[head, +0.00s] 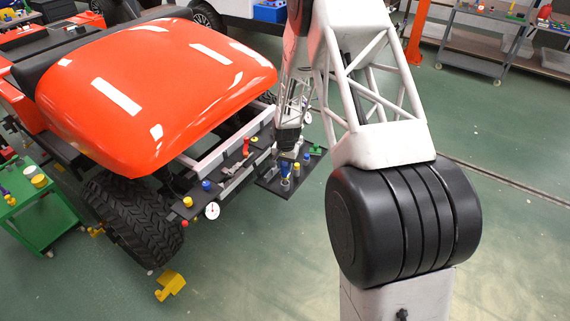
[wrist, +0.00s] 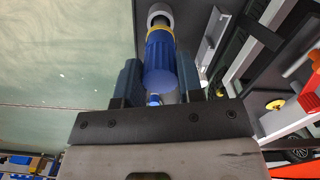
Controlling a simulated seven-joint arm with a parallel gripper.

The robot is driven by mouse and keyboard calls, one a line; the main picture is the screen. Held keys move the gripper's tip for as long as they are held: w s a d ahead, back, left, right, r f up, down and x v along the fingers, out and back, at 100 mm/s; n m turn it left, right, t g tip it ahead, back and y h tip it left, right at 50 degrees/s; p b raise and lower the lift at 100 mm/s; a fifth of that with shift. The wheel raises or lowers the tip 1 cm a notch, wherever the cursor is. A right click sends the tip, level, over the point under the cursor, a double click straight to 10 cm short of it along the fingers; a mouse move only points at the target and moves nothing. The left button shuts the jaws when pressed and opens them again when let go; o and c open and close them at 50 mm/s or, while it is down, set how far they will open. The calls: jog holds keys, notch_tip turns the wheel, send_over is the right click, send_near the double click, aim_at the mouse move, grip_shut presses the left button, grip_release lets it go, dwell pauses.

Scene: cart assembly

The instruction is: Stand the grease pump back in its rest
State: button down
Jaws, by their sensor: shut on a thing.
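The grease pump (wrist: 160,62) shows in the wrist view as a blue ribbed cylinder with a yellow band. It sits between the two blue fingers of my gripper (wrist: 160,78), which is shut on it. The pump's far end meets a round grey cup (wrist: 159,14), which looks like the rest; how deep it sits there I cannot tell. In the head view my gripper (head: 288,148) is above a dark tray (head: 268,183) at the cart's front. The blue and yellow pump (head: 284,169) shows small just below it, looking roughly upright.
The cart's orange hood (head: 150,85) and front rail are left of my gripper. The rail carries coloured knobs and a white gauge (head: 212,211). Another grey cylinder (head: 296,170) stands close to the pump. Green floor is open in front of the tray.

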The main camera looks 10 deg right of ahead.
jog(key=shift+f, duration=1.2)
dwell(0.3)
jog(key=c, duration=0.7)
grip_release()
jog(key=shift+r, duration=0.1)
jog(key=shift+w+d+r, duration=0.1)
jog(key=shift+r, duration=3.7)
jog(key=shift+r, duration=0.1)
